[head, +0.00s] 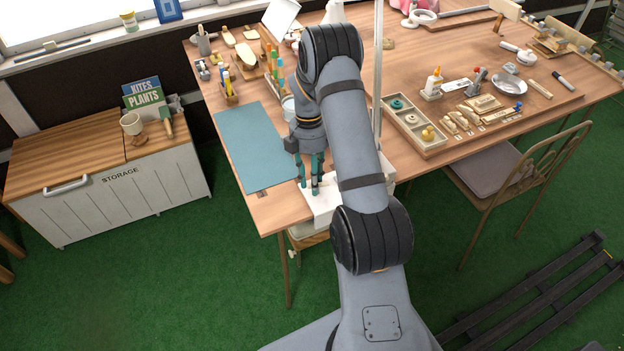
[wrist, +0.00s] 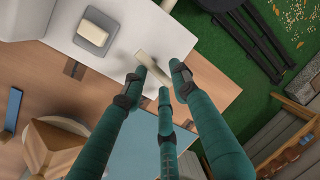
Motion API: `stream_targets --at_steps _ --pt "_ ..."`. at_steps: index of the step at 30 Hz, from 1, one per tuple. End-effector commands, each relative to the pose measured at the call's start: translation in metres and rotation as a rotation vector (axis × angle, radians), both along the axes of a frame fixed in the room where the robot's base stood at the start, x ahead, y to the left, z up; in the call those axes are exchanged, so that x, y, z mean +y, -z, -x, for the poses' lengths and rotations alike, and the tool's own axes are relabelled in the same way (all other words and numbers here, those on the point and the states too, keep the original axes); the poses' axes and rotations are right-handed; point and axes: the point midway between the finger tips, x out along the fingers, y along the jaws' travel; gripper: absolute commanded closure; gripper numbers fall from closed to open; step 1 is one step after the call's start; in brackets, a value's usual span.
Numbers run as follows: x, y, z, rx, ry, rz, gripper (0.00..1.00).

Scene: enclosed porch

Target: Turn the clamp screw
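My gripper (wrist: 161,78) has three teal fingers. In the wrist view their tips are spread apart around a short cream bar (wrist: 151,63), possibly the clamp screw's handle. The left fingertip overlaps the bar's edge; I cannot tell whether it touches. A gap shows between the bar and the right finger. In the head view my gripper (head: 312,186) points down over a white board (head: 322,204) at the table's near left corner. The white board also shows in the wrist view (wrist: 60,25). The clamp's body and screw thread cannot be made out.
A blue-green mat (head: 252,145) lies left of my gripper. A pale square block (wrist: 94,30) sits on the white board. A compartment tray (head: 415,125) stands farther right on the table (head: 270,213). A storage chest (head: 110,180) stands left, across green floor.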

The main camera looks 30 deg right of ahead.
Motion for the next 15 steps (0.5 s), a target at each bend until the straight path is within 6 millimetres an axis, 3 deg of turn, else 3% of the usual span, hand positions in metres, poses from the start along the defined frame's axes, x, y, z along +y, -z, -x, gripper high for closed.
stream_targets --at_steps 15 --pt "0.0004 -0.0003 0.0003 0.001 0.000 0.000 1.00"
